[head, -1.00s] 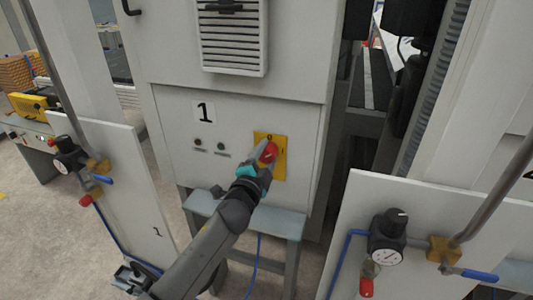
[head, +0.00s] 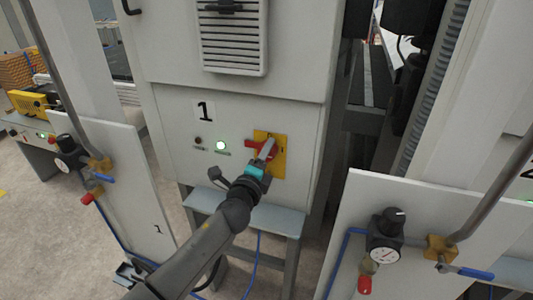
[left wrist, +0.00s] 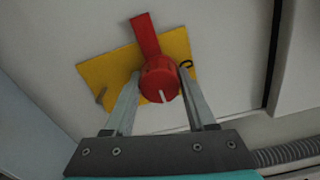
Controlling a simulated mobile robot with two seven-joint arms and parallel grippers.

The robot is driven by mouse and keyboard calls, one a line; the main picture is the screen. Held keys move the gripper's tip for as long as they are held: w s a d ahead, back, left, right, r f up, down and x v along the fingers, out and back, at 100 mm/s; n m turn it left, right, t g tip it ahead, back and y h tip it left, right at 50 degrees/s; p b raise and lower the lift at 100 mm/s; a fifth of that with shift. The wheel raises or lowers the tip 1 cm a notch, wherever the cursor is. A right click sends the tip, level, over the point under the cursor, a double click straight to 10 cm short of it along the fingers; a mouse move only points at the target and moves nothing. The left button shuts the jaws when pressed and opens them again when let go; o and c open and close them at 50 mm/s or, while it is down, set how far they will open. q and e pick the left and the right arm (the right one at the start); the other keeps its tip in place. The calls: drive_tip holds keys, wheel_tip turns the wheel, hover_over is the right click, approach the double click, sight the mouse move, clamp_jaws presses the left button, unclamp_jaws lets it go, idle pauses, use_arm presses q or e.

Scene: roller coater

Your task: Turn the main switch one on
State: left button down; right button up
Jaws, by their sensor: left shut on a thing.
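The main switch one is a red rotary knob (head: 252,146) on a yellow plate (head: 280,165), on the white cabinet front marked 1. In the head view its red handle lies roughly level across the plate, partly hidden by my gripper. My left gripper (head: 265,152) is at the switch. In the left wrist view the round red knob (left wrist: 159,78) sits between my two fingers (left wrist: 160,95), which are shut on it. Its handle points up and slightly left there. My right gripper is not in view.
A dark lamp (head: 198,141) sits left of the green one. A panel with a gauge (head: 387,235) and valve stands front right, and a similar panel (head: 110,190) stands left. A grey step (head: 280,218) lies below the cabinet.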

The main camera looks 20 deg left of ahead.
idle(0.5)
use_arm(q)
drive_tip(key=shift+c, duration=1.1)
unclamp_jaws()
drive_tip(key=s, duration=1.5)
drive_tip(key=shift+a+b, duration=0.25)
drive_tip(key=shift+b, duration=0.2)
drive_tip(key=shift+s, duration=0.1)
